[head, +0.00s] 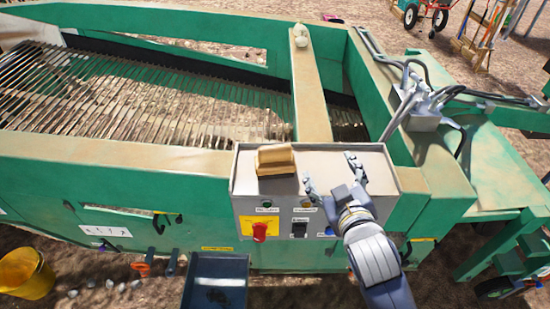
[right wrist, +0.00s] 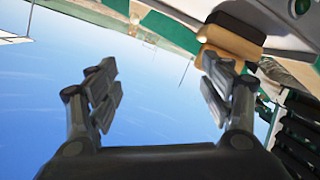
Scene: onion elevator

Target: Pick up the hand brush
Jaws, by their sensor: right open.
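The hand brush (head: 275,158), a tan wooden block with dark bristles beneath, lies on the left part of the top of the grey control box. My right gripper (head: 333,172) is open and empty over the right part of that box top, to the right of the brush and apart from it. In the right wrist view, a tan and black thing that looks like the brush (right wrist: 232,40) shows at the upper right, beyond the right-hand finger of my gripper (right wrist: 160,80). My left gripper is not in view.
The control box (head: 375,175) has a red knob (head: 259,231) and switches on its front. The green machine (head: 130,175) with its bar conveyor (head: 130,95) surrounds it. A dark blue tray (head: 215,280) is below. A yellow bucket (head: 27,272) stands at the lower left.

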